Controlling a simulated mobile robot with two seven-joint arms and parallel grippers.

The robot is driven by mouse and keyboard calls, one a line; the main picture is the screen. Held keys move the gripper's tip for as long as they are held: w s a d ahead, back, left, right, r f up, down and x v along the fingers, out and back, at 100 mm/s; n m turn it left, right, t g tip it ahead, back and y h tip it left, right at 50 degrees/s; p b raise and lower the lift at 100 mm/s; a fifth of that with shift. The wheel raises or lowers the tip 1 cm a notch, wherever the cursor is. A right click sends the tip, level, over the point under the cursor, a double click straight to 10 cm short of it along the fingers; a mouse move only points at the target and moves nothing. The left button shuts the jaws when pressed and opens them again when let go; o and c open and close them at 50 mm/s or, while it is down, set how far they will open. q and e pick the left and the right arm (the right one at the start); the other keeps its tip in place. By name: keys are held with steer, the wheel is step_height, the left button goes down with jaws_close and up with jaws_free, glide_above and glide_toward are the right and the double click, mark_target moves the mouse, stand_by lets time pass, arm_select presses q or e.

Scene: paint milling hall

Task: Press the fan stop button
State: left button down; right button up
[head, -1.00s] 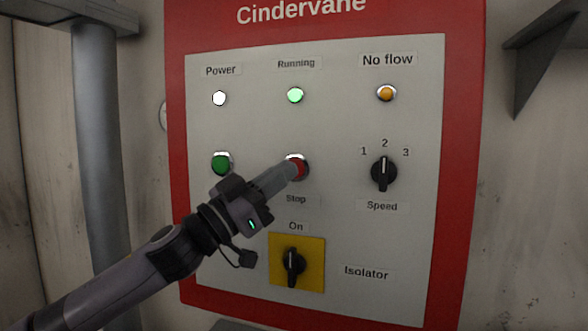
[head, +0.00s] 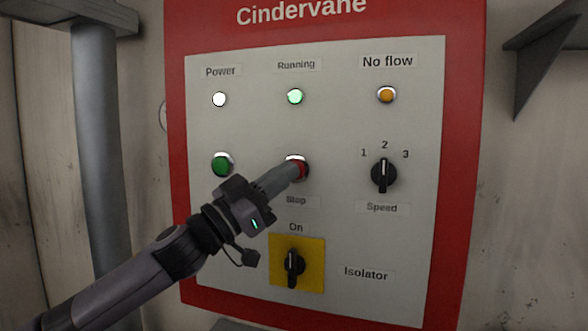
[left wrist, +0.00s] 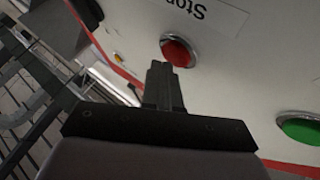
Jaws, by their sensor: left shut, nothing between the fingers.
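The red stop button (head: 302,167) sits in a metal ring above the "Stop" label (head: 296,200) on the panel. My left gripper (head: 300,170) is shut and empty, and its fingertips overlap the button in the head view, hiding part of it. In the left wrist view the shut fingertips (left wrist: 160,66) point at the red button (left wrist: 178,51), just short of or touching its edge; I cannot tell which. The "Running" lamp (head: 295,96) glows green. My right gripper is not in view.
The green button (head: 222,164) is left of the stop button. The speed knob (head: 384,174) is to the right, pointing at 2. The isolator switch (head: 292,264) is below on a yellow plate, near my gripper. The "Power" lamp (head: 219,99) is white; the "No flow" lamp (head: 386,94) is amber.

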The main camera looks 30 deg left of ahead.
arm_select(q)
steer(key=shift+w+a+p, duration=0.1)
steer(key=shift+w+p, duration=0.2)
steer(key=shift+w, duration=0.1)
stand_by(0.6)
steer(key=shift+s, duration=0.1)
steer(key=shift+s+d+b, duration=0.2)
steer(key=shift+s+b, duration=0.15)
steer(key=shift+s, duration=0.35)
steer(key=s+b, duration=0.1)
steer(key=s, duration=0.1)
steer(key=s+d+b, duration=0.1)
steer(key=s, duration=0.2)
steer(key=shift+d+b, duration=0.1)
steer(key=shift+b, duration=0.25)
